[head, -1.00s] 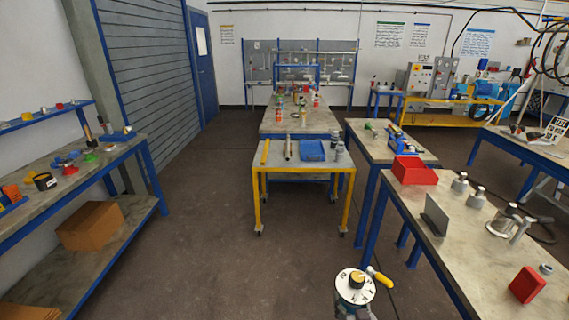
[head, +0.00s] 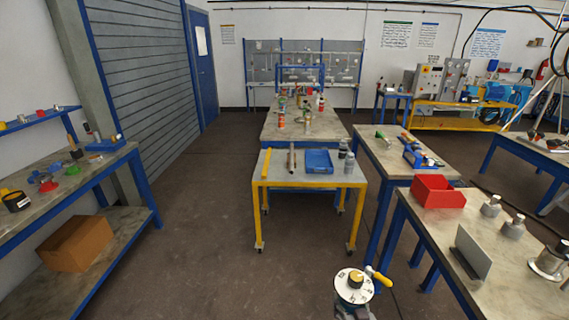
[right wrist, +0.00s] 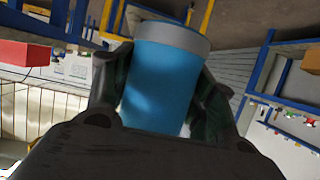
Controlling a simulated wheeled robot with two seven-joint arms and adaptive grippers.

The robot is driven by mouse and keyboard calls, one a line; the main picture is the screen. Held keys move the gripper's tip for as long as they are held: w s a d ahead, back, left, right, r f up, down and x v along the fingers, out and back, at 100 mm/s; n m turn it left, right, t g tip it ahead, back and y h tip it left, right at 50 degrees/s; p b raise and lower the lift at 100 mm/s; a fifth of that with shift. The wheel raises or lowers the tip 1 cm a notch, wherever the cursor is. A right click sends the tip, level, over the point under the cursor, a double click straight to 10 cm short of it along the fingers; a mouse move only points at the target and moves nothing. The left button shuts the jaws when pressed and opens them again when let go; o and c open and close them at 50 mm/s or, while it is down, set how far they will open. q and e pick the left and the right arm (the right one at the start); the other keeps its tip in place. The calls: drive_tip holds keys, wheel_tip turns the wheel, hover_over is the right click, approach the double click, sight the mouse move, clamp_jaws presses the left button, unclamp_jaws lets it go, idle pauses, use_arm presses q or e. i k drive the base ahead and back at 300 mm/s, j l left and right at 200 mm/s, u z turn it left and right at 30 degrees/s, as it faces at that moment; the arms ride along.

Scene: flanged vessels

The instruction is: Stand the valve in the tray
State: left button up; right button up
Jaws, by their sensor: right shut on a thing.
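The valve (head: 354,286) shows at the bottom of the head view, with a round white flange on top, a dark-marked centre and a yellow handle pointing right. My right gripper (head: 353,312) is shut on it below the flange. In the right wrist view, the valve's blue body with a grey rim (right wrist: 165,75) sits between the two dark fingers (right wrist: 160,92). A blue tray (head: 319,162) lies on the yellow-legged table ahead, well away from the gripper; it looks empty. My left gripper is out of view.
The yellow-legged table (head: 280,176) also holds a yellow bar (head: 266,164), a metal rod (head: 292,158) and two grey bottles (head: 348,162) right of the tray. A red bin (head: 437,191) and grey plate stand on the right bench. The floor before the table is clear.

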sight(320, 158)
drive_tip(key=i, duration=2.6)
drive_tip(key=u, duration=0.3)
drive_tip(key=i+l, duration=0.7)
drive_tip(key=i, duration=0.05)
